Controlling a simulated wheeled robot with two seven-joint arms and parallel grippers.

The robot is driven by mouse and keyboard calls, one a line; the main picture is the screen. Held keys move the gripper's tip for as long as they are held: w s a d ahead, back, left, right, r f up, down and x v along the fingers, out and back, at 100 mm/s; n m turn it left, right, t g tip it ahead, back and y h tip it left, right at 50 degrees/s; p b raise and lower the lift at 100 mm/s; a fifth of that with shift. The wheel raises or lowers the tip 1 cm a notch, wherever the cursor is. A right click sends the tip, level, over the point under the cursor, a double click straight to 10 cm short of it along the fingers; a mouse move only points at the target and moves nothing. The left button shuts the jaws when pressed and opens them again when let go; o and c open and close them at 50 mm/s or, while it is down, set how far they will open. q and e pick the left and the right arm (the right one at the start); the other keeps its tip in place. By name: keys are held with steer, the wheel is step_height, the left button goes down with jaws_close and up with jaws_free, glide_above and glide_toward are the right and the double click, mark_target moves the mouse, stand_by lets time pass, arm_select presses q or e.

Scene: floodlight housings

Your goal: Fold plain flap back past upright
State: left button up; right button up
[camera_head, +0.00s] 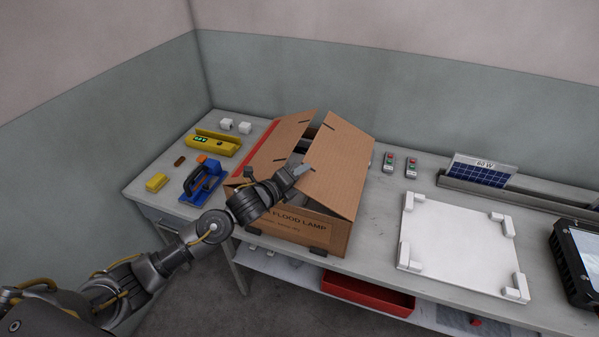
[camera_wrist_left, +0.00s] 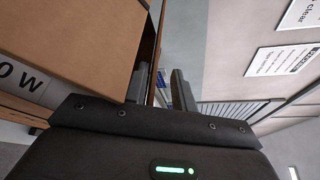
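The brown cardboard box labelled "FLOOD LAMP" (camera_head: 300,228) stands on the bench. Its plain flap (camera_head: 338,165) is on the right side, raised and slanting. The other flap, with a red strip (camera_head: 262,148), slants on the left. A dark gap shows between them. My left gripper (camera_head: 302,171) is at the plain flap's lower left edge. In the left wrist view, the fingers of my left gripper (camera_wrist_left: 160,90) are apart, with a thin brown cardboard edge (camera_wrist_left: 155,55) between or just behind them; contact cannot be told. My right gripper is out of view.
A blue tool (camera_head: 203,182) and yellow items (camera_head: 212,143) lie left of the box. Two button boxes (camera_head: 389,161), a white panel with corner blocks (camera_head: 460,240) and a solar panel (camera_head: 482,170) are to the right. A red tray (camera_head: 368,295) sits below.

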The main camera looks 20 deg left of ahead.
arm_select(q)
jaws_close()
stand_by(1.4)
